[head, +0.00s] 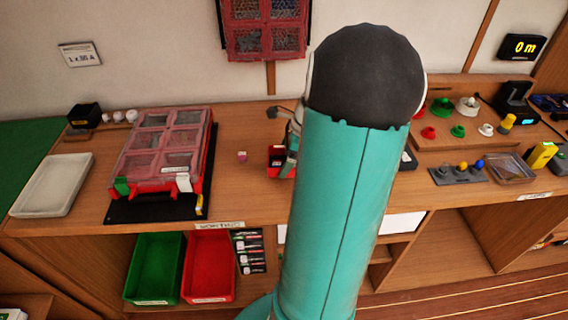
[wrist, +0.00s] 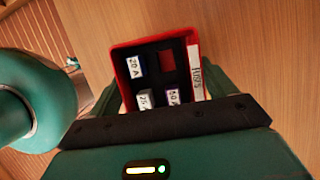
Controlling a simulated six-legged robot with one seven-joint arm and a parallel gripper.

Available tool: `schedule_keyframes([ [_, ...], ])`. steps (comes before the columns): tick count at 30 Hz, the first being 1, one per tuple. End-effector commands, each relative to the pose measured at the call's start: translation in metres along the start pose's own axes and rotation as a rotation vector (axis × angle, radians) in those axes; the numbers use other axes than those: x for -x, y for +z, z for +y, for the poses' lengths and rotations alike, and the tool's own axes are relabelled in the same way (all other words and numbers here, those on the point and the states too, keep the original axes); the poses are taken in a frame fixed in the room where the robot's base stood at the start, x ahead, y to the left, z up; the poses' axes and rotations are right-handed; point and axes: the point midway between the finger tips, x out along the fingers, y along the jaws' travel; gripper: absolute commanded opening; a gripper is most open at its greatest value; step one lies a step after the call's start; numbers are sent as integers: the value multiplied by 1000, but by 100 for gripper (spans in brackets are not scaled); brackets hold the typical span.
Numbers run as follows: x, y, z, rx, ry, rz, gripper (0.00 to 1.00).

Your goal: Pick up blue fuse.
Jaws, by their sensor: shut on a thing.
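A red fuse box (wrist: 123,84) with a black slotted insert and a white "FUSES" label fills the middle of the wrist view. In it stands a fuse labelled 20 A (wrist: 136,66) with a blue side. Two more labelled fuses stand in the near slots, a white-topped one (wrist: 148,101) and a purplish one (wrist: 174,97). One slot looks empty, showing red. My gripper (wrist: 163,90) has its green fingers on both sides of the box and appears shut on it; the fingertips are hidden. In the head view the red box (head: 275,155) is partly hidden by my arm.
A small pinkish block (head: 242,156) lies on the workbench left of the box. Further left are a red-framed case (head: 205,150) on a black mat and a pale tray (head: 52,185). Green and red bins (head: 155,268) sit below. The bench between case and box is mostly clear.

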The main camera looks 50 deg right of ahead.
Motion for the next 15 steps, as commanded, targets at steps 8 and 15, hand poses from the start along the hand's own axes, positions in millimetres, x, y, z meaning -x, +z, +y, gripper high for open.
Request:
schedule_keyframes([
  [8,-31,-13,-4,-2,2,-2,57],
  [15,-32,-13,-4,-1,0,0,57],
])
